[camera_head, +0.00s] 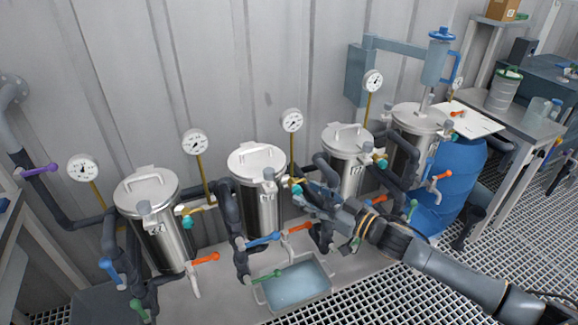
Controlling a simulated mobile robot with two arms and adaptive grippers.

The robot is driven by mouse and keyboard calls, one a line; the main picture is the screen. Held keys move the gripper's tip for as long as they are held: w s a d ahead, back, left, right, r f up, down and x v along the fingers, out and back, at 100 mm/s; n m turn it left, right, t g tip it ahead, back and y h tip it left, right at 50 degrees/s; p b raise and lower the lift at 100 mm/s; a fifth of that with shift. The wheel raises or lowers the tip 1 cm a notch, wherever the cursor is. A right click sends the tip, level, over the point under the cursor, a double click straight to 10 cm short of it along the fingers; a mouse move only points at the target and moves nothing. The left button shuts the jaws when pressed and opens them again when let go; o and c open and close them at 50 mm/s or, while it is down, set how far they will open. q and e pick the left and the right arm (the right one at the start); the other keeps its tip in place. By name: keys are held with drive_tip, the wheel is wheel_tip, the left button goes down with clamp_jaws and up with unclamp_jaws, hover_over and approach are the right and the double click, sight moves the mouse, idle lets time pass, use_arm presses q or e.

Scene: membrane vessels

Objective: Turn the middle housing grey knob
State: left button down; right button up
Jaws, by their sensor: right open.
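Several steel housings with lids stand in a row along the wall. The second housing from the left (257,205) has a grey knob (268,174) at its lid's front right edge. The third housing (347,175) also has a grey knob (365,137) at its right edge. I cannot tell for certain which one is the middle housing. My right gripper (303,194) reaches in from the lower right and is open. It is just right of the second housing, near a teal fitting, below and right of that grey knob and apart from it. My left gripper is not in view.
The left housing (166,240) and the far right housing (405,155) flank these. Dark pipes with orange, blue and green valve handles crowd the fronts. A water-filled tray (329,281) lies below. A blue barrel (455,185) stands at right. Gauges rise on thin stems behind.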

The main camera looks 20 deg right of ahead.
sight(274, 175)
drive_tip(key=p+x, duration=0.2)
drive_tip(key=x, duration=1.1)
drive_tip(key=shift+w+a+f, duration=0.1)
drive_tip(key=shift+w+a, duration=0.1)
drive_tip(key=shift+w, duration=0.15)
clamp_jaws()
drive_tip(key=shift+n, duration=0.3)
drive_tip(key=shift+n+g+y, duration=0.5)
drive_tip(key=shift+g+y, duration=0.2)
drive_tip(key=shift+y, duration=0.3)
unclamp_jaws()
